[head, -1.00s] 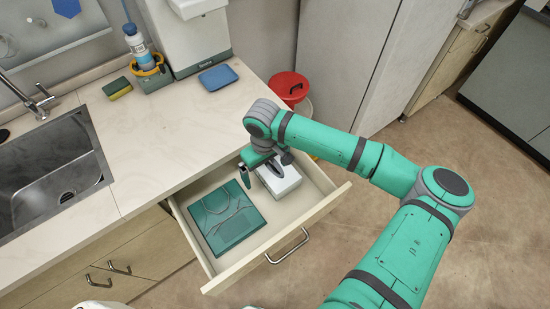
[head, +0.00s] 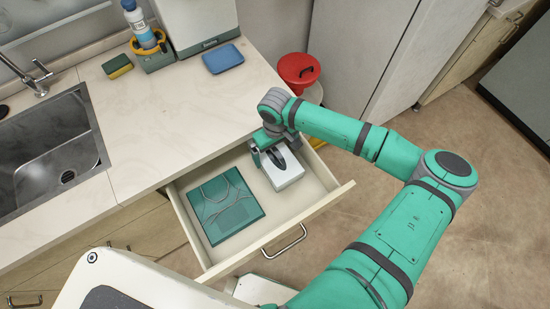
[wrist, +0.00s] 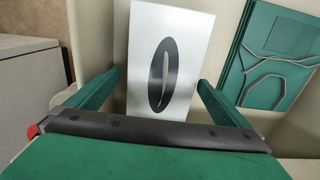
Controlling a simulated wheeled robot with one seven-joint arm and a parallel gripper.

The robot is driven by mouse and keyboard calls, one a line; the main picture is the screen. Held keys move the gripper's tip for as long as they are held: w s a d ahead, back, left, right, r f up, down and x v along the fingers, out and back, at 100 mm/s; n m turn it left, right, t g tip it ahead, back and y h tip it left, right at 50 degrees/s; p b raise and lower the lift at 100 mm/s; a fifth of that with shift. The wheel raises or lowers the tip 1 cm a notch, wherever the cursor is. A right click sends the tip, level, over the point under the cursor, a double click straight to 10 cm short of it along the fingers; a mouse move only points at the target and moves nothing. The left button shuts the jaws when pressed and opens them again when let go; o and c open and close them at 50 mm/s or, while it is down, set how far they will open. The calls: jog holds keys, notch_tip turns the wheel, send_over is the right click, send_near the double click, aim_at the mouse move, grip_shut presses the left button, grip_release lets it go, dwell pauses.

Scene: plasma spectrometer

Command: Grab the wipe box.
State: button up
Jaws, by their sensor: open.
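The wipe box (head: 289,179) is a white box with a dark oval slot on top. It lies in the open drawer, toward the back right. In the wrist view the wipe box (wrist: 187,30) fills the upper middle. My gripper (wrist: 159,80) is open, with one green finger near each side of the box. Gaps show between the fingers and the box, and I cannot tell how deep the fingertips reach. In the head view my gripper (head: 266,154) is at the box's back end, partly hidden by my wrist.
The open drawer (head: 262,236) also holds a green case (head: 223,205) left of the box. The drawer walls and the counter (head: 150,140) edge are close to my arm. A red-lidded bin (head: 300,70) stands behind. A sink (head: 45,150) is at left.

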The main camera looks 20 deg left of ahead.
aim_at(275, 156)
jog(key=shift+s+f, duration=0.2)
jog(key=shift+f, duration=2.1)
jog(key=c, duration=1)
jog(key=shift+r, duration=0.1)
